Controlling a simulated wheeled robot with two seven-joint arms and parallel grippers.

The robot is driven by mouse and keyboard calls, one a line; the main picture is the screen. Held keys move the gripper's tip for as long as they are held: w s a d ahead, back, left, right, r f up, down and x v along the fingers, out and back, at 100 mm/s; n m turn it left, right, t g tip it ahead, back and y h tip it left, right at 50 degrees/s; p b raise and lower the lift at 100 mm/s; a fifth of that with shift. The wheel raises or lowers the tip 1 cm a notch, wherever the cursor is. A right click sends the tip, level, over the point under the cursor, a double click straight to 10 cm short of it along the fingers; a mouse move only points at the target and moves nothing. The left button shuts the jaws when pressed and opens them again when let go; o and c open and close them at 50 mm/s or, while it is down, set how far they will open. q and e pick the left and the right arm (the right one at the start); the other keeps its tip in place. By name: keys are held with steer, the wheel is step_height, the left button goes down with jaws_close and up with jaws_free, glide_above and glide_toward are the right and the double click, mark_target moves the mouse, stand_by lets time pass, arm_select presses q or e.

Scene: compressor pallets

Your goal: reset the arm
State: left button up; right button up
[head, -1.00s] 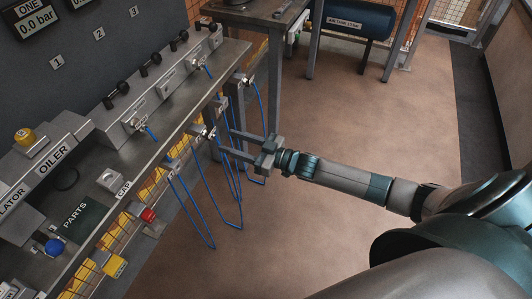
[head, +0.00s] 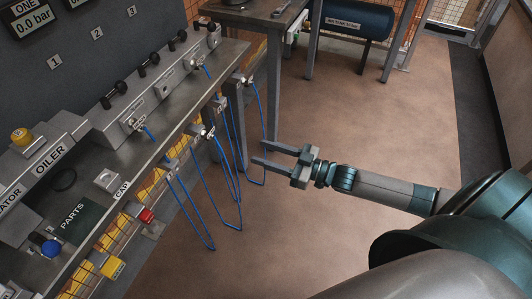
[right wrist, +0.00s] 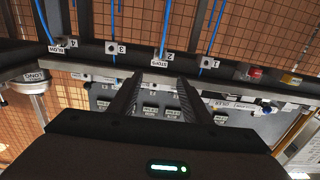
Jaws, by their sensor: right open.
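My right gripper (head: 267,154) is open and empty in the head view. It is held out over the brown floor, to the right of the bench (head: 165,135) and apart from it. Its fingers point left toward the blue hoses (head: 236,190) hanging at the bench's front edge. In the right wrist view the two fingers (right wrist: 157,95) stand apart with nothing between them. Beyond them are the bench edge and numbered hose points, with a blue hose (right wrist: 165,25) near the fingertips. My left gripper is not in view.
The bench carries a valve manifold (head: 160,85), a box marked OILER (head: 45,155) and a dark PARTS mat (head: 75,222). An air tank (head: 347,18) stands at the back. The floor at right is clear.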

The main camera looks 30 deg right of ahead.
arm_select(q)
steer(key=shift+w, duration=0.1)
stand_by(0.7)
arm_select(e)
steer(key=s+f+m+g+h+p, duration=0.1)
steer(key=s+f+m+h+p, duration=0.2)
steer(key=f, duration=0.8)
steer(key=s+f+m+g+h+p, duration=0.1)
steer(key=s+f+h, duration=0.35)
steer(key=f, duration=0.75)
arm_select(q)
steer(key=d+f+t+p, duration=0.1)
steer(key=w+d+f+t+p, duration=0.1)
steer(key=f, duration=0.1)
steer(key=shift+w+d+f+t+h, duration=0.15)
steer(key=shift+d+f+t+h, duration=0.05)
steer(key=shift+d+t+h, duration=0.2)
arm_select(e)
steer(key=s+a+f+g+h, duration=0.1)
steer(key=s+a+f+g, duration=0.2)
steer(key=s+f, duration=0.4)
steer(key=s+a+f+m+g+h, duration=0.1)
steer(key=s+a+f+g, duration=0.2)
steer(key=s, duration=0.9)
steer(key=a+f, duration=0.3)
steer(key=f, duration=0.2)
steer(key=shift+s+g, duration=0.25)
steer(key=shift+g, duration=0.15)
